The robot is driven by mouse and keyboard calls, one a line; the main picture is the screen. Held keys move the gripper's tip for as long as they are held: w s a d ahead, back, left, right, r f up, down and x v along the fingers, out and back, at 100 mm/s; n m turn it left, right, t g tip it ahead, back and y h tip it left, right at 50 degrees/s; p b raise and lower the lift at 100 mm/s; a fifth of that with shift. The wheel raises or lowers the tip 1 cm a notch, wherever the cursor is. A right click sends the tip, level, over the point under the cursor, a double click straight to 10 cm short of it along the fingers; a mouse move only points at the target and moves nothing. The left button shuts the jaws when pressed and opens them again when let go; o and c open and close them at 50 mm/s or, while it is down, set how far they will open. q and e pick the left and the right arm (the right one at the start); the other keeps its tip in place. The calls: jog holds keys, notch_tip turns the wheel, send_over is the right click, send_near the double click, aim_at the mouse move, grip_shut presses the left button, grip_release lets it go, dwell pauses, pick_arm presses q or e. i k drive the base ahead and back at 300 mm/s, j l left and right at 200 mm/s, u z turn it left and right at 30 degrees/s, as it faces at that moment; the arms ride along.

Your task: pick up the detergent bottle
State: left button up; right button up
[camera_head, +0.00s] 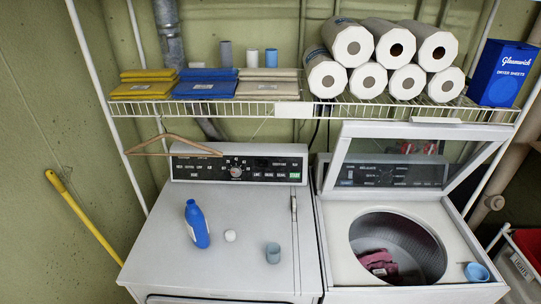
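A blue bottle (198,226), which looks like the detergent bottle, is on the white top of the left machine (160,262). It has a blue cap and a pale label low on its side. It appears tilted in the view; I cannot tell for sure if it stands or lies. A small white round object (230,235) is just to its right, and a grey-blue cup (273,253) is further right. Neither of my grippers shows in the head view.
The right machine's lid (336,162) is raised, with dark red cloth (378,262) in its drum. A light blue cup (476,272) sits on its right edge. A wire shelf (240,108) holding paper rolls (353,46) and a blue box (503,73) hangs above. A hanger (172,140) hangs at left.

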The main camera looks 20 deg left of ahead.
aim_at(196, 223)
jog(key=u, duration=1.35)
